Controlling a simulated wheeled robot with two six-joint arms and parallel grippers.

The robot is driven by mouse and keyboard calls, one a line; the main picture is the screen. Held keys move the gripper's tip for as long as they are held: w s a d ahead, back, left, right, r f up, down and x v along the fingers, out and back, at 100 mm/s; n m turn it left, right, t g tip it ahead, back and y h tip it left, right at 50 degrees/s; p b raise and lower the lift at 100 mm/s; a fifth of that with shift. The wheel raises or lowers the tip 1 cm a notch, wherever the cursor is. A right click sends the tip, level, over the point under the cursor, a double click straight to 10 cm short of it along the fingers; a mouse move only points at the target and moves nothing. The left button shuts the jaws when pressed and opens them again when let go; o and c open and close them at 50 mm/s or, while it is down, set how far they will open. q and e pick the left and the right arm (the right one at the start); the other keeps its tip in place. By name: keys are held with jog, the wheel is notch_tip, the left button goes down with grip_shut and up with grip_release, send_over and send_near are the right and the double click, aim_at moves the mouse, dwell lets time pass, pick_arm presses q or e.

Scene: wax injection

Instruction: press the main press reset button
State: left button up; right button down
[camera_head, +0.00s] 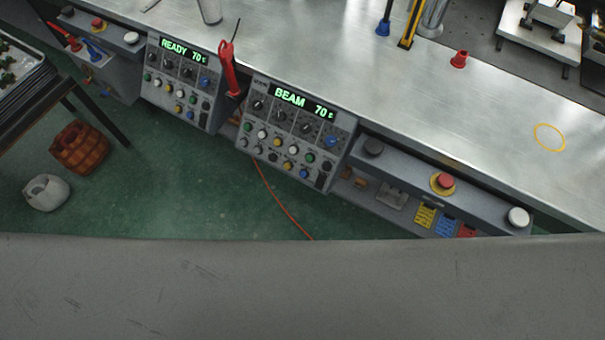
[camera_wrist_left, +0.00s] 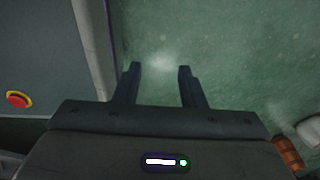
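The right control panel (camera_head: 290,125) shows "BEAM 70" and has rows of knobs and coloured buttons, with a large blue button (camera_head: 329,141) at its right. The left control panel (camera_head: 180,78) shows "READY 70" and has a similar blue button (camera_head: 204,82). Labels are too small to tell which button is the reset. To the right on the bench front are a black button (camera_head: 373,147), a red mushroom button (camera_head: 444,182) on a yellow ring and a white button (camera_head: 517,217). My left gripper (camera_wrist_left: 160,70) is open and empty above green floor. My right gripper is not in view.
The metal bench top (camera_head: 330,60) holds a red cup-like piece (camera_head: 459,59) and a yellow ring mark (camera_head: 549,137). A red-handled tool (camera_head: 228,68) stands between the panels. In the left wrist view a red button (camera_wrist_left: 19,99) shows at the left. A brown basket (camera_head: 80,147) stands on the floor.

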pick_arm(q)
jog(key=shift+w+a, duration=0.1)
jog(key=shift+w, duration=0.2)
dwell(0.4)
jog(key=shift+w, duration=0.2)
dwell(0.6)
